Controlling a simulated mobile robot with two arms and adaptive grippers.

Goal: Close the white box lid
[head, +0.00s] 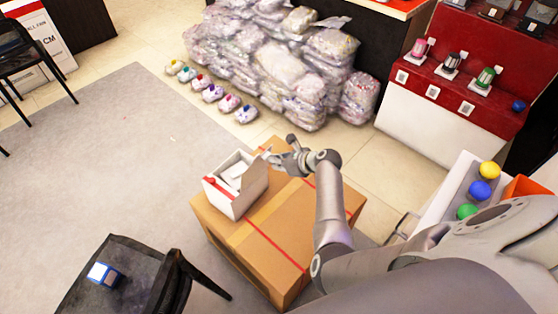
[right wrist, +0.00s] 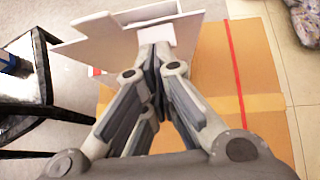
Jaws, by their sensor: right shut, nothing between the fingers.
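The white box (head: 222,199) stands on the large cardboard box in the head view. Its top is open, and white and red show inside. A white lid panel (head: 254,182) stands raised on its right side. The raised white panels of the box (right wrist: 100,50) also show in the right wrist view. My right gripper (head: 268,157) is just beyond and above the box's far right corner. In the right wrist view its fingers (right wrist: 153,48) are together and empty, close to a white flap; I cannot tell whether they touch it. My left gripper is not in view.
The cardboard box (head: 270,230) has red tape lines and free room right of the white box. A black chair (head: 125,280) with a small blue box stands at the lower left. Plastic-wrapped bags (head: 280,65) are piled behind. A white tray (head: 450,195) with coloured balls is at right.

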